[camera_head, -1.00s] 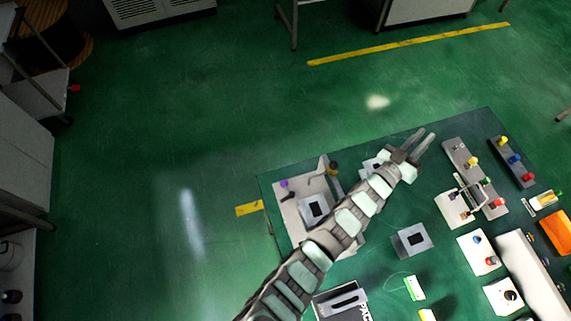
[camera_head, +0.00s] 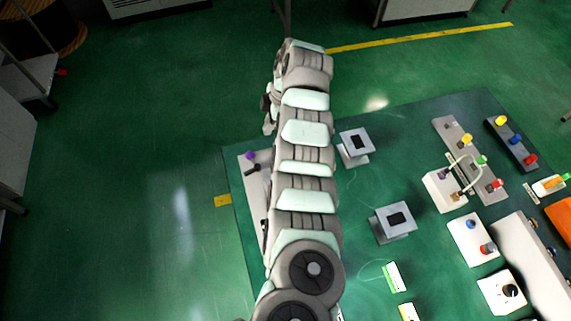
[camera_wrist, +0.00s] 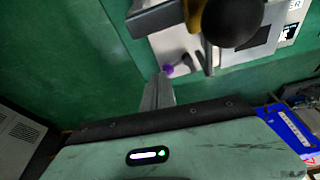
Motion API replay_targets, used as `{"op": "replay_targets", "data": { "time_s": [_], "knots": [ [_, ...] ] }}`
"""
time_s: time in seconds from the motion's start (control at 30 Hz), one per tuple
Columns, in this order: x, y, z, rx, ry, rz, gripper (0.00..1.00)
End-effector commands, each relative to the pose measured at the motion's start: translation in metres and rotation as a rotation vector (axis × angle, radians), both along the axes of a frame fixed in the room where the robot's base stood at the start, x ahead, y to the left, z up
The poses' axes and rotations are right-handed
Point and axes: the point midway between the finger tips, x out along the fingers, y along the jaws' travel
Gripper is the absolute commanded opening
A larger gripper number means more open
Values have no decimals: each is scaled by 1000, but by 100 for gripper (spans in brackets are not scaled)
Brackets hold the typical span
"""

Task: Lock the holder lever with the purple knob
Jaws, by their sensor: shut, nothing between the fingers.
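The purple knob (camera_head: 249,155) sits at the back left corner of a pale holder plate (camera_head: 246,178). A dark lever (camera_head: 253,168) lies beside it. In the wrist view the purple knob (camera_wrist: 168,70) shows just past my fingertips, and the dark lever (camera_wrist: 208,57) stands right of it. My gripper (camera_wrist: 159,80) is shut and empty, its tips close to the knob; I cannot tell whether they touch it. In the head view my gripper (camera_head: 267,127) is partly hidden by my arm, which also covers much of the holder.
In the wrist view a grey bar (camera_wrist: 155,19), a yellow part (camera_wrist: 195,14) and a black ball (camera_wrist: 232,20) loom close at the top. Two grey stands (camera_head: 358,143) (camera_head: 395,222) are right of my arm. Green floor left of the holder is clear.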

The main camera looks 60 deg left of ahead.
Motion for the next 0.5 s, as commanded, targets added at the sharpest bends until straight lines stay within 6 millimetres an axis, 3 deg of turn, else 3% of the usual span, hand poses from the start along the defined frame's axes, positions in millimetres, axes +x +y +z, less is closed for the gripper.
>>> {"op": "replay_targets", "data": {
  "time_s": [0.27, 0.5],
  "knots": [
    [-13, -3, -10, -26, 11, 44, 0],
    [-24, 1, -47, -25, 13, 43, 0]
  ]
}}
